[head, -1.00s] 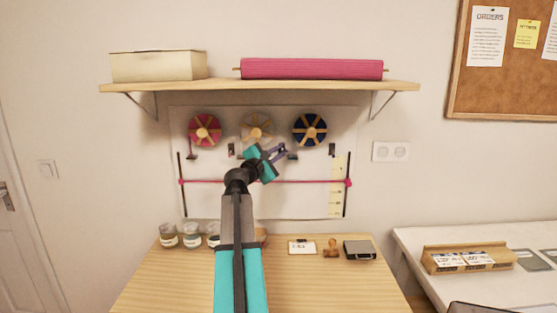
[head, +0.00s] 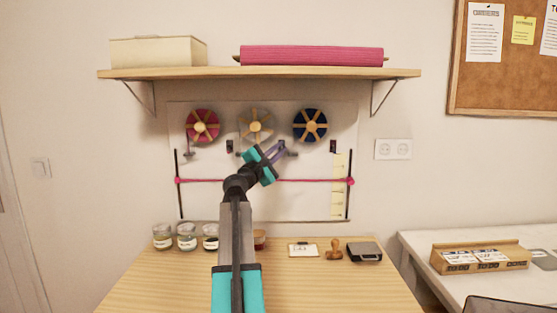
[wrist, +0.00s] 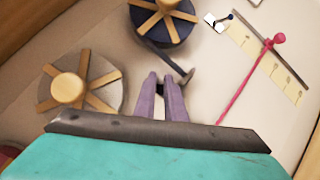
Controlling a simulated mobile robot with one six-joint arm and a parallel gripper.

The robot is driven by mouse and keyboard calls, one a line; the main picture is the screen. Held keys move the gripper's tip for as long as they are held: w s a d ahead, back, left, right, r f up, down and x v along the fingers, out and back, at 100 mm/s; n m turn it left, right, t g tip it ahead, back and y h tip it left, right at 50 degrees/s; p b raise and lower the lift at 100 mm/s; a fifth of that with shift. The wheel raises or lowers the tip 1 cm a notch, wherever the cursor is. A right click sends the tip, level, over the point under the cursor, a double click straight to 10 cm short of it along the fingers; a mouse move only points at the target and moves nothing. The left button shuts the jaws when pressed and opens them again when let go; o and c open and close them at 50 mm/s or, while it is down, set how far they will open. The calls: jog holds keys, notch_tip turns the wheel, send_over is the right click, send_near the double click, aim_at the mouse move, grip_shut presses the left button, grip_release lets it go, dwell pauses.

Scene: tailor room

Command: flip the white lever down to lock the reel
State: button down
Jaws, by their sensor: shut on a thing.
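Three reels hang on the wall panel: a pink one (head: 202,125), a white one (head: 250,117) in the middle and a blue one (head: 310,125). Small dark lever mounts (head: 229,146) (head: 333,146) show to the lower right of the pink and blue reels. My gripper (head: 280,148) is at the matching spot by the white reel, its purple fingers close together on the small lever there. The fingers hide most of that lever. In the wrist view the fingertips (wrist: 162,80) sit between the white reel (wrist: 105,87) and the blue reel (wrist: 150,22), with a dark bit between them.
A dark ribbon end (wrist: 187,77) from the blue reel hangs close to the fingertips. A pink cord (head: 315,181) runs across the panel below. A shelf (head: 260,74) is above. Jars (head: 186,240), a stamp (head: 334,250) and a dark case (head: 364,252) stand on the table.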

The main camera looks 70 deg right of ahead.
jog(key=shift+w+d+f+m+g+h+b, duration=0.15)
jog(key=shift+f+m+g+h+b, duration=0.45)
jog(key=shift+b, duration=3.2)
jog(key=shift+s+d+f+m+g+h+b, duration=0.15)
jog(key=shift+m+g+h+b, duration=0.5)
jog(key=shift+b, duration=3.2)
jog(key=shift+w+d+f+m+g+h+b, duration=0.1)
jog(key=shift+f+m+g+h+b, duration=0.6)
jog(key=shift+b, duration=3.1)
jog(key=shift+r+m+g+y+b, duration=0.3)
jog(key=shift+m+g+b, duration=0.45)
jog(key=shift+m+b, duration=0.65)
jog(key=shift+n, duration=0.25)
jog(key=c, duration=1.9)
grip_release()
jog(key=shift+f, duration=0.1)
